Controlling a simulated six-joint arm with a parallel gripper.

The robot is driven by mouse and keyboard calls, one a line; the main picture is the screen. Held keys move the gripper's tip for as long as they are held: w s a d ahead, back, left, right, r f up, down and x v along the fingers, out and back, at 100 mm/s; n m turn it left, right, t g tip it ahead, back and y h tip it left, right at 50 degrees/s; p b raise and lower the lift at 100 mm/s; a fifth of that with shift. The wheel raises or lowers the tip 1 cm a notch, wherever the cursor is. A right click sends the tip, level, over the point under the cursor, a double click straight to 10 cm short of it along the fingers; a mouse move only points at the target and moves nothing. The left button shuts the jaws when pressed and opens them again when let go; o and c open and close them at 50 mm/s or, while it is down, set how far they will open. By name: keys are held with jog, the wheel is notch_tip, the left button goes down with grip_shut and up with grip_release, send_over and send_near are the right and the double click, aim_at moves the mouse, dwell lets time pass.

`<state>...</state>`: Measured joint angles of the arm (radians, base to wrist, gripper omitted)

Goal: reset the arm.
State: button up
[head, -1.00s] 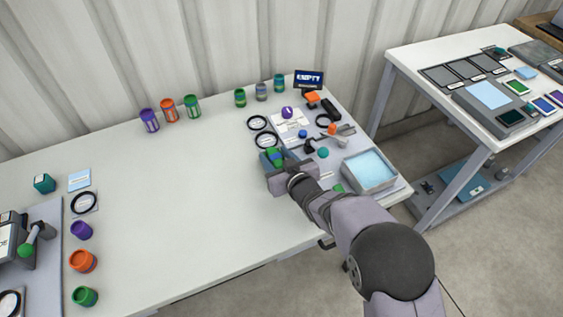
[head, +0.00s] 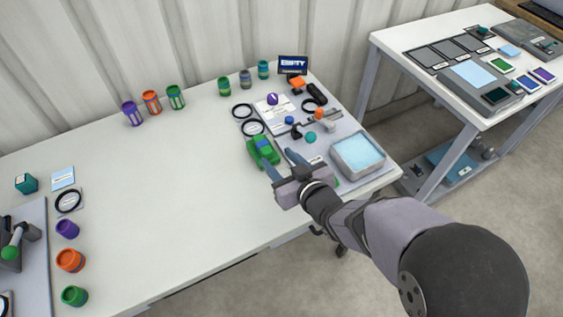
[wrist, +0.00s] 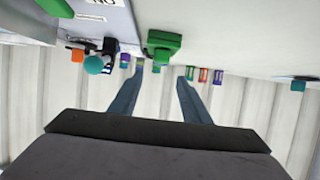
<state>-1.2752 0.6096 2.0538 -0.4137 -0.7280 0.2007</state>
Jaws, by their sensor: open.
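My gripper (head: 277,164) is open above the front right part of the white table, with its two blue-grey fingers apart.
A tray with a light blue inside (head: 337,167) stands right of my gripper. Black rings (head: 252,128) and small parts lie on the board. Several coloured jars (head: 152,102) stand along the back and left. The table's middle is clear. A second table (head: 400,48) stands at right.

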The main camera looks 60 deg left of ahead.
jog(key=shift+d+r, duration=0.15)
jog(key=shift+d, duration=0.25)
jog(key=shift+w, duration=0.1)
